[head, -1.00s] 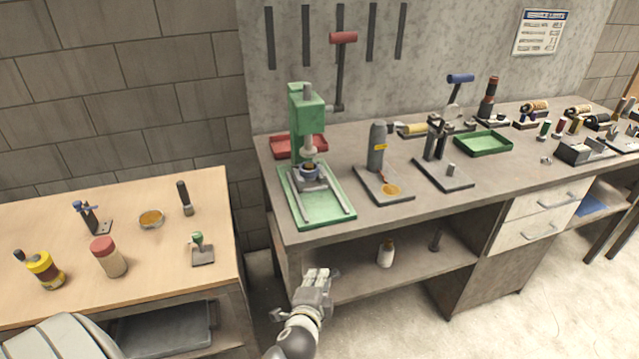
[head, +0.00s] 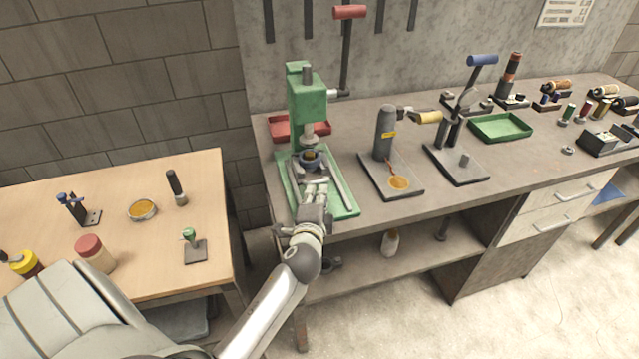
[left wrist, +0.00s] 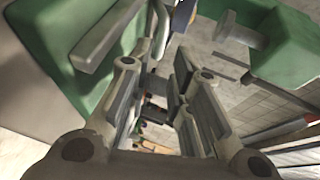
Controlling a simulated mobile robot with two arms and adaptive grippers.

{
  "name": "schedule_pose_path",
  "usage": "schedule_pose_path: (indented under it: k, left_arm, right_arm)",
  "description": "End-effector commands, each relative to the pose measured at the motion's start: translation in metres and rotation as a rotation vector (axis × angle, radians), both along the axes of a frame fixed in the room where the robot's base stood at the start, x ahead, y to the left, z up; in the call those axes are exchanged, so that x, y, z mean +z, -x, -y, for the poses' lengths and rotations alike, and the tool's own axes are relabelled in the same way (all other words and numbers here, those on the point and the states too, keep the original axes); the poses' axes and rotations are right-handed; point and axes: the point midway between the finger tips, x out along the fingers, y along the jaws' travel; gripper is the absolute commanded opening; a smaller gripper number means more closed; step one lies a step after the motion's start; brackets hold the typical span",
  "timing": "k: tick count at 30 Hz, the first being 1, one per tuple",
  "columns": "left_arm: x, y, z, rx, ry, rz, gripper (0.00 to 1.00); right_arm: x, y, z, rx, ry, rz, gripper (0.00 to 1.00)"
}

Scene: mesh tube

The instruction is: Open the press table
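The green press (head: 306,98) stands on the dark bench, its lever ending in a red handle (head: 349,12). Its green base (head: 342,208) carries grey rails. The press table, a small grey block (head: 309,168) with a dark ring on top, sits under the ram; my gripper hides part of it. My left gripper (head: 314,188) is over the front of the base, just in front of the press table. In the left wrist view its fingers (left wrist: 168,75) are apart with nothing visibly held. There the green base (left wrist: 55,40) and the press head (left wrist: 285,50) lie close by. My right gripper is not in view.
A red tray (head: 285,127) is behind the press. A grey cylinder on a dark plate (head: 405,184) stands close on the right, then a blue-handled tool (head: 482,60) and a green tray (head: 500,127). A wooden table (head: 150,240) is left, across a gap.

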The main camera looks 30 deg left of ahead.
Motion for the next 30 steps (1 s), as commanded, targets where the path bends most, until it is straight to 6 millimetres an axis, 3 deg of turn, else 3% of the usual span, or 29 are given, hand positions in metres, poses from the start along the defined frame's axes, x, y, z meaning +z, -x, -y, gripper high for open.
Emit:
schedule_pose_path:
  k: [4, 12, 23, 28, 30]
  left_arm:
    - [-0.004, -0.021, -0.011, 0.001, 0.001, 0.000, 0.19]
    - [-0.010, -0.043, -0.022, 0.000, 0.001, 0.000, 0.19]
    - [-0.011, -0.047, -0.024, 0.000, 0.001, 0.000, 0.19]
    - [-0.011, -0.047, -0.024, 0.000, 0.001, 0.000, 0.01]
    - [-0.011, -0.047, -0.024, 0.000, 0.001, 0.000, 0.00]
  right_arm:
    - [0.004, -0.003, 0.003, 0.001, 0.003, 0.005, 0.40]
    - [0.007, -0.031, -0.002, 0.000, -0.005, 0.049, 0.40]
    - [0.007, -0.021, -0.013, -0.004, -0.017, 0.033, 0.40]
    - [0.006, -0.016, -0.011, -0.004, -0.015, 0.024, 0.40]
    - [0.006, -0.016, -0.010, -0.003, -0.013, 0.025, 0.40]
